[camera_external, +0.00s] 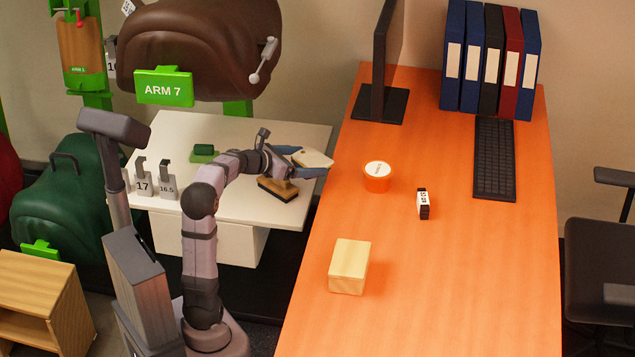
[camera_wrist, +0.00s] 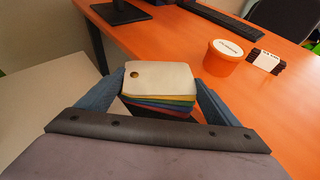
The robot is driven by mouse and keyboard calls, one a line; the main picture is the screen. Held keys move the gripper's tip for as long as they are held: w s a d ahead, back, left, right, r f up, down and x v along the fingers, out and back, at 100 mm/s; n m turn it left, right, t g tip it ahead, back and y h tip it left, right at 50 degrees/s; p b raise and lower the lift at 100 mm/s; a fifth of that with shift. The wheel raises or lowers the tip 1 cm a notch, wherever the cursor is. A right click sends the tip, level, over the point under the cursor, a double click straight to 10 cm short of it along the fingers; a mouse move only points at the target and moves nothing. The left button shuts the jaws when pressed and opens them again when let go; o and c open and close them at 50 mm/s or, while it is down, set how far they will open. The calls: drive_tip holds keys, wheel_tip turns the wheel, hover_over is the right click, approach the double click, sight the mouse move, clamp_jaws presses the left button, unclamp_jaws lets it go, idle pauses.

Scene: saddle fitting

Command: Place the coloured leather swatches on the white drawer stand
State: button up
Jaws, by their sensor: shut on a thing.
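The coloured leather swatches (camera_wrist: 160,78) are a stack with a cream top piece that has a hole, and green, yellow, blue and red layers below. My gripper (camera_wrist: 162,88) is shut on the stack, with a blue finger on each side. In the external view the swatches (camera_external: 313,159) are held near the right edge of the white drawer stand (camera_external: 222,212), by the gap to the orange desk. My gripper (camera_external: 306,163) is above that edge. I cannot tell how high the stack is above the surface. The stand top also shows in the wrist view (camera_wrist: 40,95).
On the stand are a brush (camera_external: 278,190), a green block (camera_external: 203,152) and numbered gauges (camera_external: 168,185). The orange desk (camera_external: 440,270) holds an orange tub (camera_external: 377,178), a small black-and-white item (camera_external: 423,204), a wooden block (camera_external: 349,266), a monitor, binders and a keyboard. The stand's front middle is clear.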

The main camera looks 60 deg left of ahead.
drive_tip(key=s+a+f+n+g+y+b, duration=0.1)
drive_tip(key=s+a+f+n+y+b, duration=0.15)
drive_tip(key=s+a, duration=0.45)
drive_tip(key=s+a+f+n+g+y+b, duration=0.2)
drive_tip(key=s+a+f+n+y, duration=0.15)
drive_tip(key=a, duration=0.75)
drive_tip(key=s+a+f+n+g+y+b, duration=0.1)
drive_tip(key=s+a+f+n+y+b, duration=0.2)
drive_tip(key=a, duration=0.6)
drive_tip(key=f+b, duration=0.2)
drive_tip(key=s+f+b, duration=0.1)
drive_tip(key=f+b, duration=0.1)
drive_tip(key=f, duration=0.1)
drive_tip(key=shift+s+d+f, duration=0.1)
drive_tip(key=shift+d+f, duration=0.05)
drive_tip(key=shift+d, duration=0.05)
drive_tip(key=shift+f+b, duration=1.6)
drive_tip(key=shift+f, duration=0.25)
drive_tip(key=shift+f, duration=0.15)
drive_tip(key=o, duration=1)
